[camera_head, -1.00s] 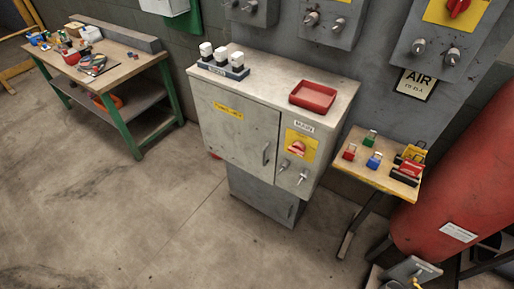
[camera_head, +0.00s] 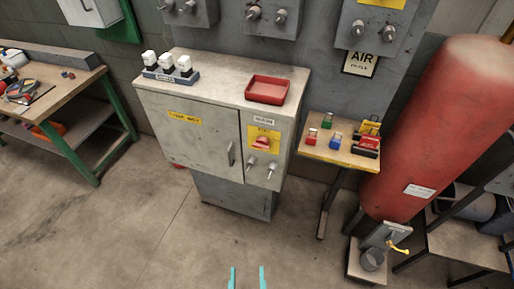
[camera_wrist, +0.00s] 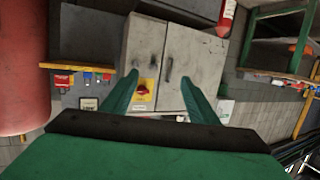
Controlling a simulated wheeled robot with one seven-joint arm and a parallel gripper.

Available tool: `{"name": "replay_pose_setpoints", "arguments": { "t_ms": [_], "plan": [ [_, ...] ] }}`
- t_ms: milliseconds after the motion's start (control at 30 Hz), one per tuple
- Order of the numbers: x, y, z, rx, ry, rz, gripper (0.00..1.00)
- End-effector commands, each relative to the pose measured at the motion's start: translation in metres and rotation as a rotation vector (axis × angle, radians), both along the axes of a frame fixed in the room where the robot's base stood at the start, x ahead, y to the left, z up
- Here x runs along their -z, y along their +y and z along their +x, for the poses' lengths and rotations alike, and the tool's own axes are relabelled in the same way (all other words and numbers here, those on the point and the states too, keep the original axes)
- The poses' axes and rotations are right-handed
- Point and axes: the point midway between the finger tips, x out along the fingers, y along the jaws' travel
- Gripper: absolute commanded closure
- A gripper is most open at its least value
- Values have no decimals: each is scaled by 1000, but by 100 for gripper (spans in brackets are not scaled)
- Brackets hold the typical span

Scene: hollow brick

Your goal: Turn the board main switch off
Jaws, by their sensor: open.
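The board is a grey cabinet (camera_head: 192,138) against the wall, under a small label plate. Its main switch is a red rotary handle (camera_head: 262,142) on a yellow plate, at the cabinet's right front. The switch also shows in the wrist view (camera_wrist: 144,88), where the picture is turned over. My gripper (camera_head: 247,270) shows as two teal fingertips at the bottom of the head view. It is open and empty, apart from the cabinet, with floor between. In the wrist view both fingers (camera_wrist: 160,85) are spread in front of the cabinet. The exact handle angle is too small to tell.
A red tray (camera_head: 267,90) and a rack of white-topped items (camera_head: 170,69) stand on the cabinet. A small table (camera_head: 340,152) with several padlocks is at its right, beside a red tank (camera_head: 440,120). A workbench (camera_head: 60,90) is at left. The floor in front is clear.

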Motion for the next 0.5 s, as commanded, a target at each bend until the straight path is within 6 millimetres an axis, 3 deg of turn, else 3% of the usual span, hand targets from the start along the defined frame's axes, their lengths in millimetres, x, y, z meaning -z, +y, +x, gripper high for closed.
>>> {"name": "replay_pose_setpoints", "arguments": {
  "t_ms": [33, 267, 500],
  "plan": [
    [1, 4, 20, 1, -10, -4, 46],
    [2, 12, 99, 43, -28, -25, 46],
    [-27, 13, 183, 139, -85, -45, 46]
  ]
}}
